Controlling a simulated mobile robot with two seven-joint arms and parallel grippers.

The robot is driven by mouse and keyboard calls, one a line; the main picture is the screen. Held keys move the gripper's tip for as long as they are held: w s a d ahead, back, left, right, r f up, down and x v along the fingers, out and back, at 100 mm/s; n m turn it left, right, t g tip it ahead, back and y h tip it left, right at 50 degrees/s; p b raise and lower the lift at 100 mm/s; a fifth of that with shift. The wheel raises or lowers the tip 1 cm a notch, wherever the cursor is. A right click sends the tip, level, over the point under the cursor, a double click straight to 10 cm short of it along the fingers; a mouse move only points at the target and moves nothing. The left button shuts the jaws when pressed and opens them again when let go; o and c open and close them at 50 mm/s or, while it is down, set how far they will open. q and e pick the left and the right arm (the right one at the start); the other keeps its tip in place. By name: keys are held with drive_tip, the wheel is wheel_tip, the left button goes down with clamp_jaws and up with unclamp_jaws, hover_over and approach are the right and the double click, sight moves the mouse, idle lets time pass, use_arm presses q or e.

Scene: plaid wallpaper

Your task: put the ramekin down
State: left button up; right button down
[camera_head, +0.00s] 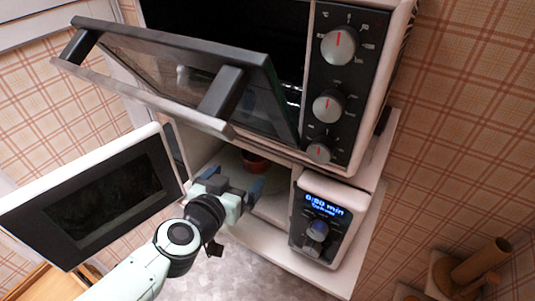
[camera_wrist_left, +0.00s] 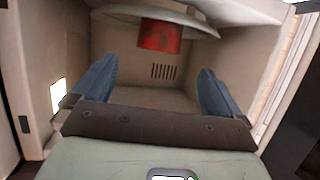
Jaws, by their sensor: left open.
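A small red ramekin (camera_head: 255,162) is inside the lower microwave, beyond my left gripper. In the left wrist view the ramekin (camera_wrist_left: 160,36) rests against the pale round turntable plate (camera_wrist_left: 190,20), with the picture seemingly upside down. My left gripper (camera_head: 236,181) is at the microwave's opening, with its blue fingers spread and nothing between them. In the wrist view the left gripper (camera_wrist_left: 157,75) shows a clear gap between its fingers and the ramekin. My right gripper is in neither view.
The microwave door (camera_head: 95,200) stands open at left. Its control panel (camera_head: 318,220) is lit at right. Above, a larger oven (camera_head: 345,95) has its glass door (camera_head: 190,75) hanging partly open over my arm. A brown wooden object (camera_head: 480,262) stands at lower right.

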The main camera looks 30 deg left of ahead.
use_arm(q)
drive_tip(key=b, duration=0.3)
approach(257, 157)
drive_tip(key=shift+w+r, duration=0.15)
drive_tip(key=shift+w, duration=0.95)
drive_tip(key=b+x, duration=0.1)
drive_tip(key=x, duration=0.1)
drive_tip(key=b+x, duration=0.1)
drive_tip(key=x, duration=0.2)
drive_tip(key=shift+w+d+r, duration=0.1)
drive_tip(key=shift+w+d, duration=0.1)
drive_tip(key=shift+w, duration=0.15)
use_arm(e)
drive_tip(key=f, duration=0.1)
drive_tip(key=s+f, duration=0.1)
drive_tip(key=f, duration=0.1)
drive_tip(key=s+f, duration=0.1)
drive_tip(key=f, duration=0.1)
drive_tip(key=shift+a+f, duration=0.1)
use_arm(q)
drive_tip(key=c, duration=1)
drive_tip(key=shift+o, duration=0.2)
drive_tip(key=shift+r, duration=0.1)
